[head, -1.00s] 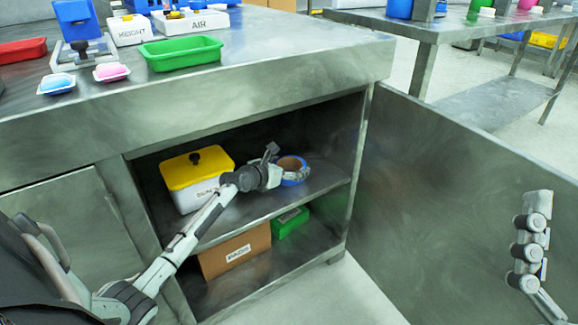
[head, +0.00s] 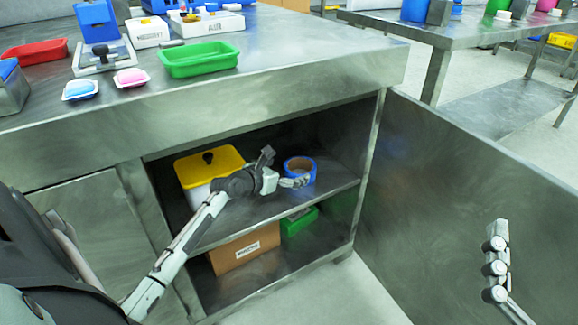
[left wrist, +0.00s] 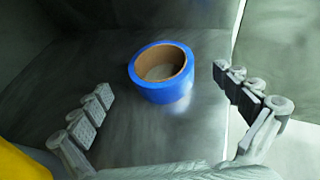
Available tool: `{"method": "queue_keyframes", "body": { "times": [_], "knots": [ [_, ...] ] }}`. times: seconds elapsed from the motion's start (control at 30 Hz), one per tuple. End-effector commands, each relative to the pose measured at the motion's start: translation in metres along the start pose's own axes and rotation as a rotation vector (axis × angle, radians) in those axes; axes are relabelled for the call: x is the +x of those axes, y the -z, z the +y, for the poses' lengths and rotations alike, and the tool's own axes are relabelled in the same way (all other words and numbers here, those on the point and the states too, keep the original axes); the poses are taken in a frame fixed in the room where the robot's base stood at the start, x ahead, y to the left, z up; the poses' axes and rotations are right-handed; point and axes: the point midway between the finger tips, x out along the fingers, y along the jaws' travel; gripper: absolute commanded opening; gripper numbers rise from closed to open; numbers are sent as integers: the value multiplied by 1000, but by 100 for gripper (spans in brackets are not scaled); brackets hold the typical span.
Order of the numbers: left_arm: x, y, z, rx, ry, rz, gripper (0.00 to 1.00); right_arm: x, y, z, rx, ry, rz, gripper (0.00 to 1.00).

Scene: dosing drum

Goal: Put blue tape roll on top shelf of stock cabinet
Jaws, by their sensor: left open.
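The blue tape roll (head: 303,170) with a brown core lies flat on the top shelf (head: 335,184) of the open stock cabinet, near its right side. The left wrist view shows the blue tape roll (left wrist: 163,75) beyond my fingers, apart from both. My left gripper (head: 292,182) is inside the cabinet just left of the roll; in the left wrist view the gripper (left wrist: 165,90) is open with nothing between its fingers.
A white box with a yellow lid (head: 210,165) stands left on the top shelf. Below are a cardboard box (head: 243,250) and a green box (head: 299,221). The open door (head: 460,190) bounds the right. A green tray (head: 199,58) sits on the counter.

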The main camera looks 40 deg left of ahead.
Motion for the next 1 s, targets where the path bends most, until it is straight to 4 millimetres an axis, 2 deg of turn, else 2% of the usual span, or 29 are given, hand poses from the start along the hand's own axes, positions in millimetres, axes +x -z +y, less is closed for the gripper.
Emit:
{"method": "queue_keyframes", "body": {
  "times": [0.23,0.37,0.47,0.57,0.6,0.67,0.8,0.9,1.0],
  "knots": [
    [-7,0,-3,17,2,-2,100,-1,-6,0,1,1,-37,100],
    [-12,-1,-24,182,13,-22,100,-1,-6,0,1,1,-35,100],
    [-22,-6,-64,489,30,-69,100,-1,-6,0,1,1,-35,100],
    [-45,-18,-124,936,28,-166,100,-1,-6,0,1,1,-34,100],
    [-56,-25,-148,1118,16,-214,100,-1,-6,0,1,1,-34,100],
    [-76,-36,-184,1381,-18,-292,100,-1,-6,-1,1,1,-34,100],
    [-135,-70,-260,1942,-193,-479,100,-1,-5,-1,1,1,-33,100],
    [-185,-100,-303,2285,-406,-583,100,-1,-5,-1,1,1,-33,100],
    [-231,-128,-331,2545,-652,-626,100,-1,-5,-1,1,1,-33,100]
  ]
}}
